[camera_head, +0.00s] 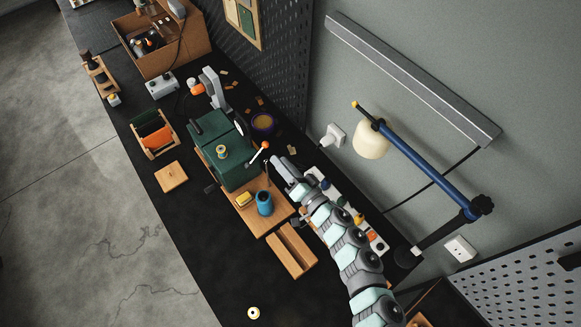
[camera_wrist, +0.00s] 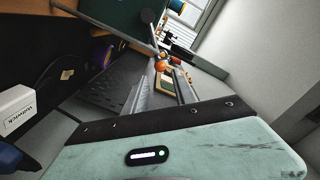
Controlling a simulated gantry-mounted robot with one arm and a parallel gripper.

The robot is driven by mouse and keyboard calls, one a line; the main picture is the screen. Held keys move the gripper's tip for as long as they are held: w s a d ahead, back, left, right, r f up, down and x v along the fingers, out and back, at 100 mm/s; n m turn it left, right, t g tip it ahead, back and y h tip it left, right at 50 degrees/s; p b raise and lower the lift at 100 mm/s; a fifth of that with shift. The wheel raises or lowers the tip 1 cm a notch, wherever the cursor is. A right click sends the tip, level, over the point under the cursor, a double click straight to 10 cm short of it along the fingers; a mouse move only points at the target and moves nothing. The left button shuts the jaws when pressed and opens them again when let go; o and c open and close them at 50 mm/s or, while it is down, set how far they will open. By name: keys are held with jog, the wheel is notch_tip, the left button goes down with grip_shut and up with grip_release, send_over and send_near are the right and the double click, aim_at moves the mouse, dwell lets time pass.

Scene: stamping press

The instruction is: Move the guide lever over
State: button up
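The green press (camera_head: 235,155) stands on a wooden board on the black bench. A light metal lever (camera_head: 257,156) with an orange knob (camera_head: 265,144) sticks out from its right side. A second orange knob (camera_head: 198,89) is on the press's grey upper arm. My gripper (camera_head: 271,162) is just right of the lever, below its knob. In the wrist view my gripper (camera_wrist: 166,75) is open, its two fingers apart. An orange knob (camera_wrist: 160,66) shows near the fingertips, between them in the picture. I cannot tell whether the fingers touch it.
A blue cylinder (camera_head: 264,203) and a yellow block (camera_head: 243,199) stand in front of the press. A purple-rimmed round container (camera_head: 263,122) is behind the lever. A lamp (camera_head: 372,139) stands at right.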

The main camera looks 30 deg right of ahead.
aim_at(267, 147)
jog(key=w+b, duration=0.1)
jog(key=w, duration=0.1)
jog(key=w+a+b, duration=0.1)
jog(key=w, duration=0.1)
jog(key=shift+w, duration=0.35)
jog(key=shift+w+a, duration=0.1)
jog(key=shift+w, duration=0.95)
grip_shut()
jog(key=shift+d+f+m, duration=0.5)
jog(key=shift+f+m, duration=0.2)
jog(key=shift+m, duration=0.3)
jog(key=shift+o, duration=1.6)
grip_release()
